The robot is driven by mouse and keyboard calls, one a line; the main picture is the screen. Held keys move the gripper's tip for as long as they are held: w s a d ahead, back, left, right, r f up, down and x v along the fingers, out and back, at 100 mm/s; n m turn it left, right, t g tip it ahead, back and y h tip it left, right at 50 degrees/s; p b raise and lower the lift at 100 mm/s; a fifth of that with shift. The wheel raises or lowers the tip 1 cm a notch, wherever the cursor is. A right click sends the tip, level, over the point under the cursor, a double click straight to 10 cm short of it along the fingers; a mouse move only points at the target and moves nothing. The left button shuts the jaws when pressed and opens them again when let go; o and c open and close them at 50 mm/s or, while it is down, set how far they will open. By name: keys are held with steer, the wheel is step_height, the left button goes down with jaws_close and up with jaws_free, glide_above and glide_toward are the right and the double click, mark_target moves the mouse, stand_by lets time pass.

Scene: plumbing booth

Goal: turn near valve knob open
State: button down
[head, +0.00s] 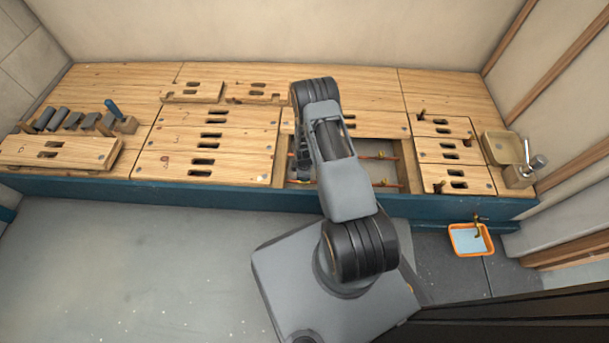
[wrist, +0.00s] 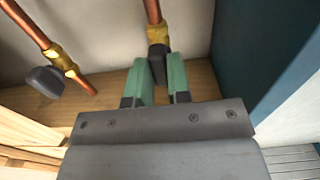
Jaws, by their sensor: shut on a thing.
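The near valve knob (wrist: 157,66) is dark grey and sits on a brass valve body (wrist: 157,32) on a copper pipe. It shows in the wrist view between the green fingers of my gripper (wrist: 161,74). The gripper is shut on it, and the fingers hide part of its sides. In the head view my arm covers the knob and most of the gripper, over the open bay (head: 355,172) in the wooden deck.
A second copper pipe with a brass valve and dark knob (wrist: 45,82) lies left in the wrist view. A blue panel (wrist: 243,50) stands close on the right. Wooden covers (head: 208,140) surround the bay. An orange-rimmed tray (head: 487,251) sits lower right.

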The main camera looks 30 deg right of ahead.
steer(key=shift+a, duration=0.1)
stand_by(0.4)
steer(key=c, duration=1.3)
jaws_free()
steer(key=shift+o, duration=1.2)
step_height(320, 180, up, 14)
steer(key=p, duration=0.5)
steer(key=shift+p, duration=0.35)
steer(key=shift+f, duration=0.1)
